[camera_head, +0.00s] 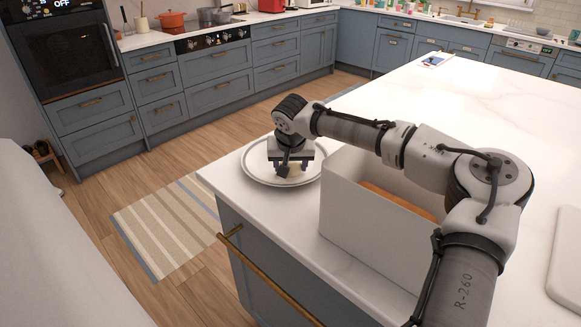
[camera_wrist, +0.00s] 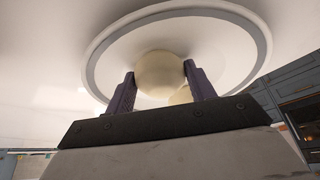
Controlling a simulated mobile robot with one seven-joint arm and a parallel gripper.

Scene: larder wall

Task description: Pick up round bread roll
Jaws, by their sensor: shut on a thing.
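The round bread roll (camera_wrist: 163,73) is pale and smooth, and it sits between my two fingers in the wrist view. My gripper (camera_wrist: 162,82) is shut on it, with a dark finger against each side. A second pale rounded shape (camera_wrist: 181,96) shows partly beside the roll; I cannot tell what it is. The plate (camera_head: 252,174) is white with a grey ring, near the corner of the counter. In the head view my gripper (camera_head: 291,170) points down over the plate, and a small part of the roll (camera_head: 296,171) shows at the fingers. I cannot tell whether the roll touches the plate.
A white open-topped box (camera_head: 350,217) stands right of the plate, under my arm, with something orange-brown (camera_head: 398,201) partly visible inside. The white counter (camera_head: 430,95) is largely clear behind it. A pale board (camera_head: 567,268) lies at the right edge.

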